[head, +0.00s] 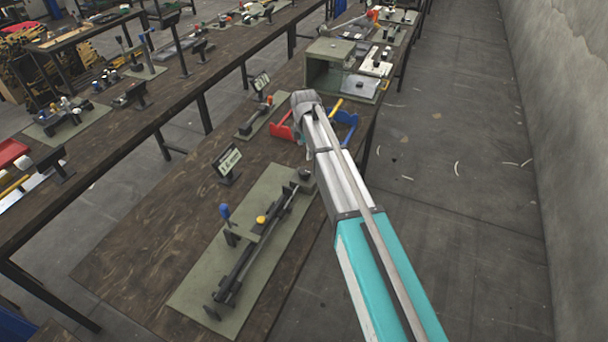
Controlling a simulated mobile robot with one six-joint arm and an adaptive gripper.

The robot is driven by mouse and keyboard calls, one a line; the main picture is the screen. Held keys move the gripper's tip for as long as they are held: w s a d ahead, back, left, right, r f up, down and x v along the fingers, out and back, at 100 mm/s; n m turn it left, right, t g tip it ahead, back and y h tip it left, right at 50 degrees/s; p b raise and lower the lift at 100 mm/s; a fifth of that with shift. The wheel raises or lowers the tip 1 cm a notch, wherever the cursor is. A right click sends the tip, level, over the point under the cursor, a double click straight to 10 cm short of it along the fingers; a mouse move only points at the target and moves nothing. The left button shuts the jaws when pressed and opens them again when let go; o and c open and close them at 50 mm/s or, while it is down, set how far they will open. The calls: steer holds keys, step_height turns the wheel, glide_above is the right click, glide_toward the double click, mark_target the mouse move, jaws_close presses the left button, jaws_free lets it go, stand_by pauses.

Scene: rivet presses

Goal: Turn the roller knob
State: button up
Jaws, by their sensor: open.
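A long dark fixture (237,273) lies on a green plate (198,296) on the near table. It has a blue-topped handle (225,212) at its left side and a small yellow knob (261,219) near its middle. A dark round part (304,174) is at its far end, close beside my arm in the picture. I cannot tell which of these parts is the roller knob. My arm, teal and silver, reaches up from the lower right over the table's right edge. No gripper fingers can be made out; the arm hides what lies behind it.
A small sign (227,161) stands behind the plate. Farther back are another fixture (254,117), a red bracket (283,127), a blue bracket (347,128) and a green box (327,66). A second table with several fixtures runs along the left.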

mark_target(305, 170)
steer(key=shift+f+b, duration=4.6)
steer(key=shift+f, duration=0.3)
